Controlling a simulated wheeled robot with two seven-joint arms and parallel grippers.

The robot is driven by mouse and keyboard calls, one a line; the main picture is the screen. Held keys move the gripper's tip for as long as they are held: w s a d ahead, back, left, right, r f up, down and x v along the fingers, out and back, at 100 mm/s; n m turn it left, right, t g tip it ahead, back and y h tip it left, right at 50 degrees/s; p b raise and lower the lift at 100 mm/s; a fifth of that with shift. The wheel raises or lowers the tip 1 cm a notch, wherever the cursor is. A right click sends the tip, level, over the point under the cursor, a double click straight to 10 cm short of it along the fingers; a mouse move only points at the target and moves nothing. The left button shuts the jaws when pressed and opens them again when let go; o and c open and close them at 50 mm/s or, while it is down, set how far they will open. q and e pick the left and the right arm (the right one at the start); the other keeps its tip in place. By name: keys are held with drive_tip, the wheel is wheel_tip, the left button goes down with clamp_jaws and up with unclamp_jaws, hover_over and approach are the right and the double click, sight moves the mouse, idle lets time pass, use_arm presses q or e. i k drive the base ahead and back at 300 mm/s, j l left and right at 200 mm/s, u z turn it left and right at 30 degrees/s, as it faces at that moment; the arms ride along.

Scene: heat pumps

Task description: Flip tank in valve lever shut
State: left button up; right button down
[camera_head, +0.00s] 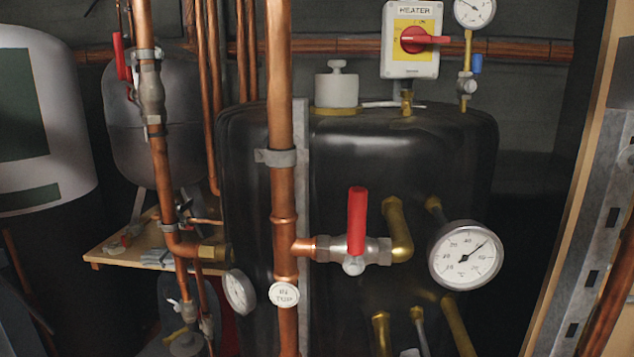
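A red valve lever (356,220) stands upright on a silver valve body (345,249) in front of the black tank (400,150). The lever lies across the short horizontal pipe that runs from the vertical copper pipe (281,190) to a brass elbow (398,228). A round white tag (284,294) on the copper pipe reads "IN TOP". A second red lever (120,56) is upright on a valve at the upper left. Neither of my grippers shows in the head view.
A round thermometer dial (465,256) is close to the right of the valve. A heater switch box (411,40) with a red knob and a pressure gauge (474,10) are above the tank. A wooden and metal frame (580,190) borders the right side.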

sight(118, 42)
drive_tip(key=j+u, duration=0.4)
drive_tip(key=j, duration=1.15)
drive_tip(key=i+j+z, duration=0.4)
drive_tip(key=i, duration=0.15)
drive_tip(key=i+j+z, duration=0.4)
drive_tip(key=i, duration=0.15)
